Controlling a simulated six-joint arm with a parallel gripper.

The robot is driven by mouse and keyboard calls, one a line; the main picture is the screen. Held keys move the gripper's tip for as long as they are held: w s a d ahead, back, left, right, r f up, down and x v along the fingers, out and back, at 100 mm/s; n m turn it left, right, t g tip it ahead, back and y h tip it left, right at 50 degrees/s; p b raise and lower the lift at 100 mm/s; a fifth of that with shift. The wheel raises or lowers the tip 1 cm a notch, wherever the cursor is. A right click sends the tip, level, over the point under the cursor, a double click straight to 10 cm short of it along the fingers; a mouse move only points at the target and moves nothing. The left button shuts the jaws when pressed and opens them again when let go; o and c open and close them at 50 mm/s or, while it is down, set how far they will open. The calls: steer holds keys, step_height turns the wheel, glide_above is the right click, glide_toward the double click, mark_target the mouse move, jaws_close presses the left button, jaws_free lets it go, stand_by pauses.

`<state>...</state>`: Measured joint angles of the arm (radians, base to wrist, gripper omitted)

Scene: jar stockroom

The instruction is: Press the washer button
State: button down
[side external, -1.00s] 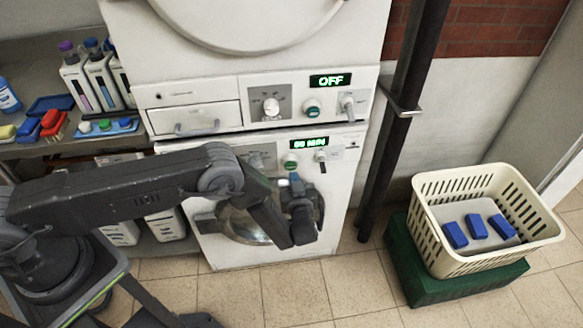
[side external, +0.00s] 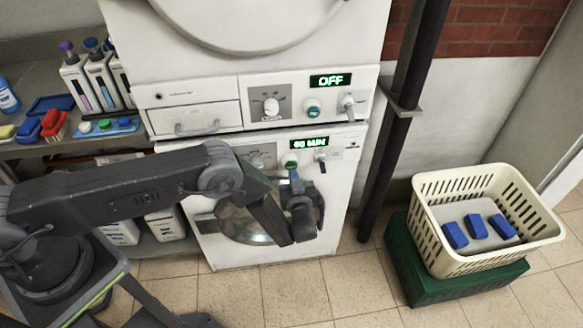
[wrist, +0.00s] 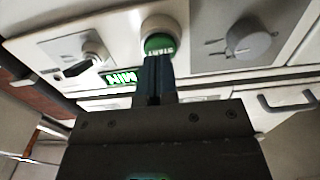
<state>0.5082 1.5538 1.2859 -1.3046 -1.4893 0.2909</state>
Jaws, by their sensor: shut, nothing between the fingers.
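The washer (side external: 335,205) is the lower white machine, with a round door partly hidden behind my arm. Its panel display (side external: 309,143) is lit green and reads 60 MIN. The washer button (side external: 290,165) is green, below and left of that display. In the wrist view the button (wrist: 160,45) is a green disc in a pale ring, with START upside down on it. My gripper (wrist: 157,62) is shut and empty, its fingertips at the button's lower edge in that view. I cannot tell whether they touch it. In the side view my gripper (side external: 293,178) is just below the button.
A second white machine (side external: 190,90) sits above, its display (side external: 330,80) reading OFF. A dark vertical pole (side external: 392,130) stands right of the machines. A cream basket (side external: 540,229) with blue blocks rests on a green box (side external: 420,278). Bottles and brushes fill the left shelf.

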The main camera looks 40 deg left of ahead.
steer(key=shift+x, duration=1.1)
steer(key=v, duration=0.9)
stand_by(0.7)
